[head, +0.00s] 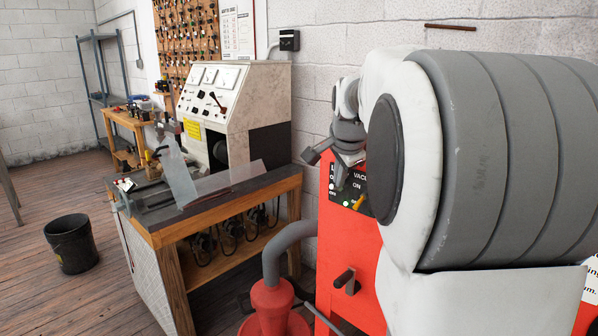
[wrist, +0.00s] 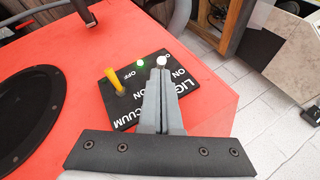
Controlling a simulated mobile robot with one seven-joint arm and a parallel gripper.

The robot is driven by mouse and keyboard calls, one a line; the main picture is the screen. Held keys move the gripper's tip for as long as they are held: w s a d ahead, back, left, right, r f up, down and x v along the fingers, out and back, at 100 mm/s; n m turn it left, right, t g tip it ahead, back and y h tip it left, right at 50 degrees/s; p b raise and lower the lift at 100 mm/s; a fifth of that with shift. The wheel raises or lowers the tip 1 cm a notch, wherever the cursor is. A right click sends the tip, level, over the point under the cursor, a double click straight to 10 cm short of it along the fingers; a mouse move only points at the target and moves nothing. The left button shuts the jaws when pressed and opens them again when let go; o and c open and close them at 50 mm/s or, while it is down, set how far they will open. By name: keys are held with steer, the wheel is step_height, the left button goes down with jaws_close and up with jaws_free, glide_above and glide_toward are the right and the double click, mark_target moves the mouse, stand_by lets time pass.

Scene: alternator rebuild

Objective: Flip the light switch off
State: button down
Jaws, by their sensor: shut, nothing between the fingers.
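The black switch panel (wrist: 128,95) lies on the red cabinet in the wrist view, lettered LIGHT and VACUUM, ON and OFF. The panel also shows in the head view (head: 350,193). A yellow lever (wrist: 114,80) stands on the VACUUM side near a lit green lamp (wrist: 141,65). A pale round lamp or knob (wrist: 162,61) shows just past my fingertips. My gripper (wrist: 160,74) is shut and empty, over the LIGHT side. Its fingers hide part of that side; I see no light lever and cannot tell its position or any contact.
The red cabinet (head: 350,250) has a crank-like handle (head: 345,281) on its front. A grey hose (head: 285,245) runs beside it. A workbench (head: 165,238) with a test machine (head: 235,90) stands to the left. Floor is open near the black bucket (head: 70,245).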

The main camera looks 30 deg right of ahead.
steer(key=shift+s+a+f+t+h+b, duration=0.1)
steer(key=shift+a+f+t+h+b, duration=0.2)
steer(key=shift+b, duration=0.75)
steer(key=shift+f+h+b, duration=0.1)
steer(key=shift+h+b, duration=0.3)
steer(key=shift+b, duration=1)
steer(key=h+b, duration=0.1)
steer(key=b, duration=0.2)
steer(key=f+b, duration=0.1)
steer(key=b, duration=0.2)
steer(key=shift+s+a+f+n+t+h+b, duration=0.15)
steer(key=shift+a+f+n+t+h+b, duration=0.1)
steer(key=shift+a+n+t+h+b, duration=0.15)
steer(key=b, duration=0.2)
steer(key=t+h+b, duration=0.1)
steer(key=b, duration=0.2)
steer(key=shift+s+a+r+h, duration=0.1)
steer(key=shift+a+h, duration=0.05)
steer(key=shift+h, duration=0.15)
steer(key=shift+r+p, duration=0.45)
steer(key=shift+r, duration=0.3)
steer(key=shift+r, duration=0.1)
